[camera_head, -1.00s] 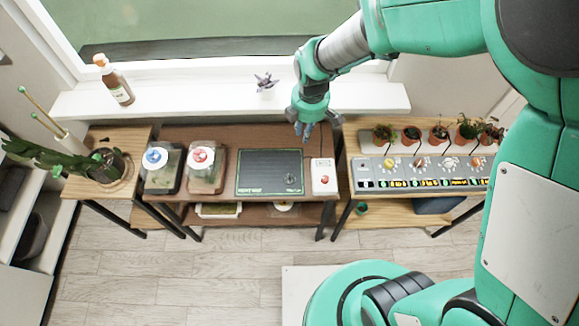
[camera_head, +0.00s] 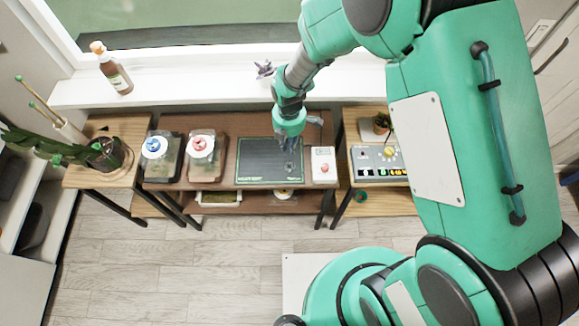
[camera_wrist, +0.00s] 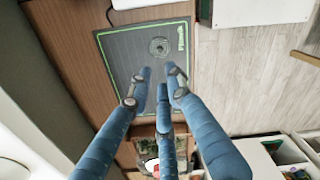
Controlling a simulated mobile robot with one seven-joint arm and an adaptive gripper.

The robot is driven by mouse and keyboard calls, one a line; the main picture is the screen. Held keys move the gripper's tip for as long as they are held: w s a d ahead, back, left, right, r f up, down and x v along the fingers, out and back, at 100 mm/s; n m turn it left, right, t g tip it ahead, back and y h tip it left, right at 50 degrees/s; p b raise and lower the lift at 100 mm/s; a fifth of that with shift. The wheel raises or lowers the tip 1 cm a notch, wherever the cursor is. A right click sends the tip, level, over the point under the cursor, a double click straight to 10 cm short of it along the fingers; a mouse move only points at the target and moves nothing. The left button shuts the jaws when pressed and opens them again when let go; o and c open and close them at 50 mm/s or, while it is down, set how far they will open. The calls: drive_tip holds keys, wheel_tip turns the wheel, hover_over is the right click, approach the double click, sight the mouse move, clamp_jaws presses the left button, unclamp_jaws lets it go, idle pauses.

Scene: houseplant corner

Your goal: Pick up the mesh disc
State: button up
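The mesh disc (camera_wrist: 158,46) is a small, dark grey round piece with a hole in its middle. It lies flat on the dark mat (camera_wrist: 125,62), near the lettered edge, in the wrist view. In the head view my gripper covers that part of the mat (camera_head: 258,162), and I cannot make out the disc clearly. My gripper (camera_wrist: 161,76) has three blue fingers with their tips apart and nothing between them. In the wrist view the tips lie below the disc, not touching it. In the head view my gripper (camera_head: 292,162) hangs over the mat's right part.
A white box with a red button (camera_head: 323,165) stands right of the mat. Red-lidded (camera_head: 201,158) and blue-lidded (camera_head: 160,160) jars stand left. A control panel (camera_head: 375,163) and plant pot (camera_head: 381,124) are farther right. A windowsill (camera_head: 200,90) runs behind.

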drive_tip(key=b, duration=0.1)
hover_over(289, 165)
drive_tip(key=shift+f, duration=4.2)
drive_tip(key=shift+f+b, duration=0.8)
drive_tip(key=shift+f, duration=1.75)
clamp_jaws()
